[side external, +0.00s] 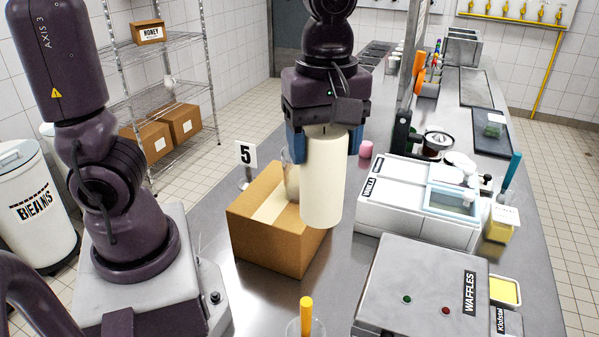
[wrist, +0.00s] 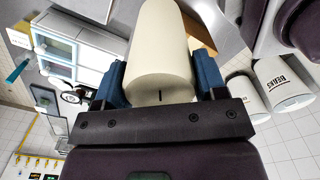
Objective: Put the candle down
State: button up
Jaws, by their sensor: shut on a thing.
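The candle (side external: 322,185) is a thick cream cylinder with a short dark wick at its top. My gripper (side external: 325,140) is shut on its upper end, with a blue finger on each side. The candle hangs upright, in front of part of a cardboard box (side external: 262,235) in the side view. I cannot tell how far its lower end is above the counter (side external: 350,265).
A glass (side external: 291,178) shows partly behind the candle, near a number 5 sign (side external: 245,157). A vanilla ice-cream unit (side external: 410,205) stands to the right and a waffle maker (side external: 420,290) in front right. A yellow-topped item (side external: 305,312) stands at the front. Bare steel shows between box and waffle maker.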

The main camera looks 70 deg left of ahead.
jog(key=w+a+r+n, duration=0.1)
jog(key=w+a+n, duration=0.2)
jog(key=w+a, duration=0.55)
jog(key=w+a+r+n, duration=0.1)
jog(key=w+a+n, duration=0.2)
jog(key=w+a, duration=0.55)
jog(key=s+a+f+n, duration=0.1)
jog(key=s+a+n, duration=0.1)
jog(key=a, duration=1.1)
jog(key=s+a+f+n, duration=0.2)
jog(key=a, duration=1.1)
notch_tip(320, 180, down, 20)
jog(key=shift+w+d+f, duration=0.2)
jog(key=shift+w+d, duration=0.05)
jog(key=shift+d, duration=0.15)
jog(key=shift+f, duration=0.2)
jog(key=o, duration=1.5)
